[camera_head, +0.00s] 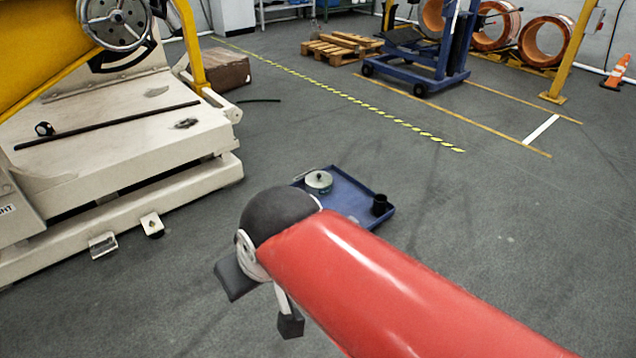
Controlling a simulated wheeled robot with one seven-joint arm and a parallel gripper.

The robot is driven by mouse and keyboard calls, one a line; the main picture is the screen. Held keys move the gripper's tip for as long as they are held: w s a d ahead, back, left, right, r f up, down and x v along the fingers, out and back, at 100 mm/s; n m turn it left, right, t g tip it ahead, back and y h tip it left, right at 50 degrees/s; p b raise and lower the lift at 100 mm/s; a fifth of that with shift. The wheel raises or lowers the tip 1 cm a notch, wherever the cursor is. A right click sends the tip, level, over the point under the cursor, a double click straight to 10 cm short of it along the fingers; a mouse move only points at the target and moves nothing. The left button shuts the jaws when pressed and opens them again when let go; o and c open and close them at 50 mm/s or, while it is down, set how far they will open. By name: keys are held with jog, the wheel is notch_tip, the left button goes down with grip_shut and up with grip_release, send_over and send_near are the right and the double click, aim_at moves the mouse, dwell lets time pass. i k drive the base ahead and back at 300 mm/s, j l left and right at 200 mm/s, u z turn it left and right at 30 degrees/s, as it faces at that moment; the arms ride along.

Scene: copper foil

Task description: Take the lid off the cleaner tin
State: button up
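The cleaner tin (319,187) is a small round can with a teal-grey side. It stands upright at the far left part of a blue tray. Its pale lid (318,178) sits on top, with a small dark knob at its middle. My gripper (263,304) is in front of the tray, nearer to me and lower left of the tin in the picture. Its two dark fingertips are apart with nothing between them. My red arm and dark wrist hide the near left part of the tray.
The blue tray (347,195) also bears a black cup (380,206) at its right corner. A cream machine (120,140) with a yellow frame stands at the left. A blue lift trolley (425,70), pallet and copper rolls are at the back. Grey floor (500,220) at the right is clear.

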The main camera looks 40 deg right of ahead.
aim_at(318, 179)
jog(key=i+l, duration=0.15)
jog(key=l, duration=0.25)
jog(key=i+l, duration=0.1)
jog(key=l, duration=0.35)
jog(key=i+l, duration=0.15)
jog(key=l, duration=0.25)
jog(key=i+l, duration=0.15)
jog(key=l, duration=0.25)
jog(key=i+l, duration=0.15)
jog(key=l, duration=0.3)
jog(key=i+l, duration=0.1)
jog(key=l, duration=0.3)
jog(key=i+l, duration=0.15)
jog(key=l, duration=0.3)
jog(key=i+l, duration=0.15)
jog(key=l, duration=0.25)
